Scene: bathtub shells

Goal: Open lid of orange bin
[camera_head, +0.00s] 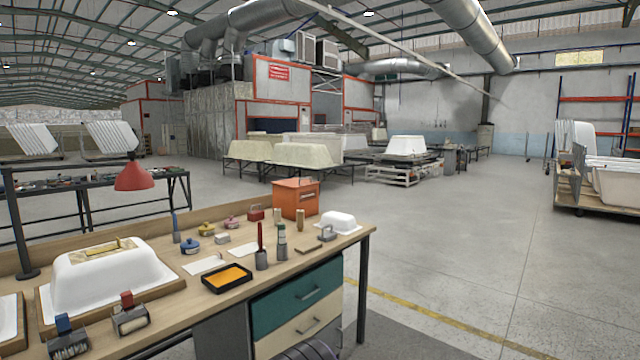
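The orange bin (297,200) stands at the far right end of the wooden workbench. It is a box with a lighter orange top, and its lid looks shut. A dark mark or handle shows on its front side. Neither of my grippers shows in the head view, so nothing of mine is seen touching the bin.
The workbench (215,312) holds a white tub shell (105,285), a tray of orange liquid (227,278), a small white shell (339,222), and several tools and pots. A red lamp (134,178) hangs over its back edge. The floor (450,265) to the right is clear.

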